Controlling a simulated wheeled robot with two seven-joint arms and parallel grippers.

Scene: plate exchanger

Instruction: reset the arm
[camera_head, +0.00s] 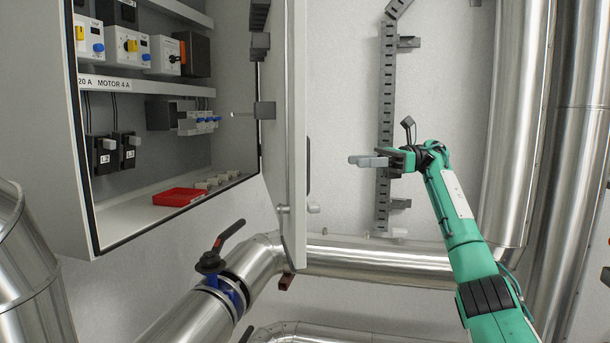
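My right arm (463,240), green with black joints, comes in from the lower right and reaches up. Its gripper (366,161) points left in front of the pale wall, to the right of the cabinet door. Its grey fingers overlap in this side view, so the gap between them is hard to judge. I see no object held in them. My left arm and gripper are not in view.
An open electrical cabinet (170,87) with breakers and a red tray (179,197) stands at left. Its door (293,130) stands out edge-on. A valve handle (229,235) and steel pipes (375,260) lie below. Vertical pipes (516,120) stand at right.

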